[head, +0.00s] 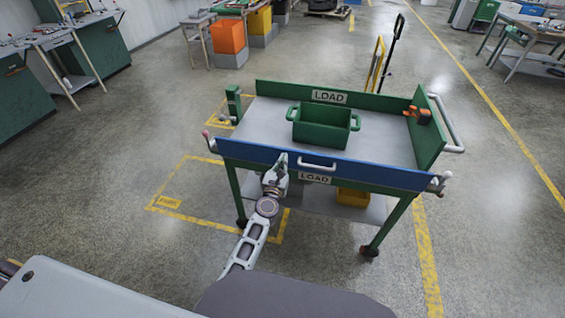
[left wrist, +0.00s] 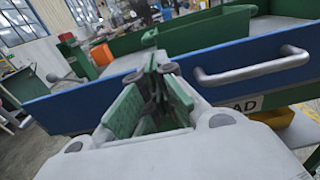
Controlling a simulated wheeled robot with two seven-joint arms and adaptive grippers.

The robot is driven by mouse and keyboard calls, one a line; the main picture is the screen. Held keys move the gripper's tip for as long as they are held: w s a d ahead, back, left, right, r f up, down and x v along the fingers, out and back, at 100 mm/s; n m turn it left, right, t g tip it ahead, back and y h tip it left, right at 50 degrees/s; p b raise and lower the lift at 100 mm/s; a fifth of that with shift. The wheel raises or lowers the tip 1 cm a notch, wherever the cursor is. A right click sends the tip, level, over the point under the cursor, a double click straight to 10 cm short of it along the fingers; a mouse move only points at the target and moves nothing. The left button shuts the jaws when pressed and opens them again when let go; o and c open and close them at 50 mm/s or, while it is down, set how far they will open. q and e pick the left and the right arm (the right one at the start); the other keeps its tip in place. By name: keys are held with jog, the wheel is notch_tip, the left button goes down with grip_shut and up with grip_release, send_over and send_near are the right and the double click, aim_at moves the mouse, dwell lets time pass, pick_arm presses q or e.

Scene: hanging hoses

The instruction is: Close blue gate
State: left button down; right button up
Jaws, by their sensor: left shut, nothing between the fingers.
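The blue gate (head: 250,155) is the long blue panel along the near side of a green cart. It stands upright, and its top edge runs level along the cart's front. It has a grey handle (head: 316,164) and a LOAD label below it. My left gripper (head: 283,160) is shut and empty, at the gate's outer face just left of the handle. In the left wrist view the gate (left wrist: 75,106) spans behind the fingers, with its handle (left wrist: 252,68) to the right. I cannot tell whether the fingers touch the gate. My right gripper is not in view.
A green bin (head: 322,128) stands on the cart's grey top, with an orange tool (head: 417,114) at the right end. Knobbed posts stand at both front corners. A yellow bin (head: 352,197) sits on the lower shelf. The floor left of the cart is clear.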

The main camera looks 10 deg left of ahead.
pick_arm(q)
jog(key=s+r+p, duration=0.6)
jog(key=shift+s+r, duration=0.25)
jog(key=shift+r, duration=0.1)
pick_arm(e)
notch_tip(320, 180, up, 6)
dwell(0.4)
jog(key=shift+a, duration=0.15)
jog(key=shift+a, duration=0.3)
pick_arm(q)
jog(key=shift+d, duration=0.1)
